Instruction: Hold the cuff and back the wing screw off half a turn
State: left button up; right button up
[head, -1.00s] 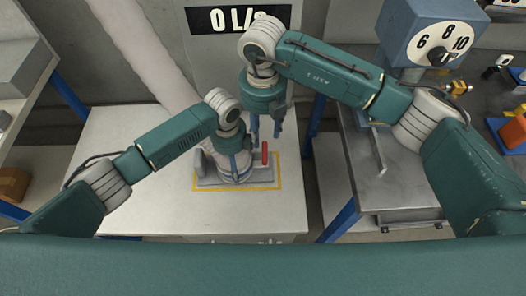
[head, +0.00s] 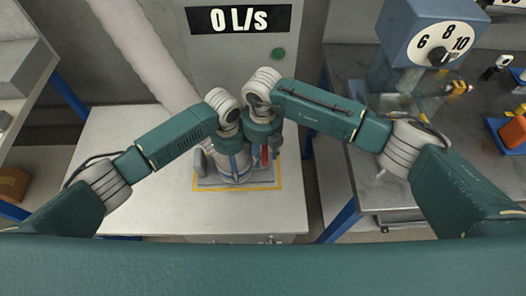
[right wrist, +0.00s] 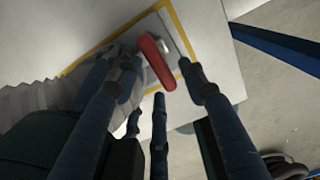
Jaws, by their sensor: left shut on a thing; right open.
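The grey cuff (head: 216,168) stands on a plate inside a yellow outline on the white table. My left gripper (head: 236,172) is shut on it from above and hides part of it. The red wing screw (head: 265,155) is at the cuff's right side. In the right wrist view its red wing (right wrist: 157,62) lies slanted between my right gripper's fingers. My right gripper (head: 263,150) is open, pointing down over the screw and close beside my left gripper. Whether its fingers touch the wing, I cannot tell.
The white table (head: 125,200) is clear around the outline. A grey cabinet (head: 238,60) behind shows "0 L/s" above a green button (head: 278,53). At right, a metal bench (head: 375,185) carries a blue dial unit (head: 425,35). A gap separates table and bench.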

grip_shut()
jog(key=shift+n, duration=0.4)
jog(key=n, duration=0.5)
jog(key=shift+d+n, duration=0.4)
grip_release()
dwell(0.3)
jog(key=shift+r, duration=0.15)
